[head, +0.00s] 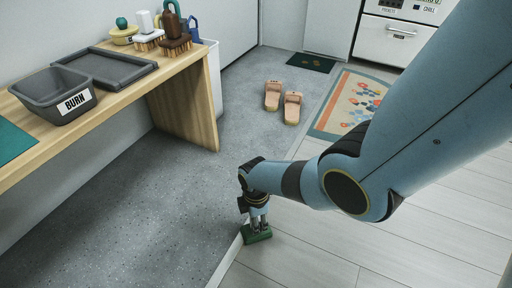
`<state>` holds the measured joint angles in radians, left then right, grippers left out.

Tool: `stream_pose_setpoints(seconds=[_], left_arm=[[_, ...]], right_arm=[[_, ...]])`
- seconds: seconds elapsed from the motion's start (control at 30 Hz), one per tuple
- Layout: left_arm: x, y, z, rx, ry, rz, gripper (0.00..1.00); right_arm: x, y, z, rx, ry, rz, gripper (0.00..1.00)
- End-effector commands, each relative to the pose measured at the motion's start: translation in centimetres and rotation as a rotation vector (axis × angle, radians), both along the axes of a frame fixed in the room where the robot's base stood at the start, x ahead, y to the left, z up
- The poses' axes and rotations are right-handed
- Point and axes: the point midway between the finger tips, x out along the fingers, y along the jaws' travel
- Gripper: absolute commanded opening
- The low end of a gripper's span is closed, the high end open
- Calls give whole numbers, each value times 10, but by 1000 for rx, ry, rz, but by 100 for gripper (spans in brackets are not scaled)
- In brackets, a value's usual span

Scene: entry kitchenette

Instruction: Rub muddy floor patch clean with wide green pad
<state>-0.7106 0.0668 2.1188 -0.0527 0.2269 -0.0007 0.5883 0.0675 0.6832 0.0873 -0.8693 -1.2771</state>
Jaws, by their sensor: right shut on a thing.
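My right gripper (256,222) points down and is shut on a green pad (257,235). The pad shows low in the middle of the head view, at the border between the grey speckled floor and the pale plank floor. I cannot tell whether its underside touches the floor. I cannot make out a muddy patch; any mud under the pad or behind my right arm is hidden. My left gripper is not in view.
A wooden bench (183,103) along the left wall bears a grey bin labelled BURN (52,94), a dark tray (106,67) and several brushes. Pink slippers (273,95) and a patterned rug (350,104) lie farther back. The grey floor (140,210) left of the pad is clear.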

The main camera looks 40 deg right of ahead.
Motion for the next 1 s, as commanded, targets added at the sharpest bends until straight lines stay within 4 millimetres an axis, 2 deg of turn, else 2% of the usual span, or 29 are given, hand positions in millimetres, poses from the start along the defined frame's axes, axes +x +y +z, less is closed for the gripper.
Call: stream_pose_setpoints(seconds=[0.27,0.57,1.0], left_arm=[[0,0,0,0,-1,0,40],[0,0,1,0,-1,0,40],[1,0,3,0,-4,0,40]], right_arm=[[4,-8,2,0,-1,0,7],[3,-8,2,0,0,0,7],[-4,8,-1,0,1,1,7]])
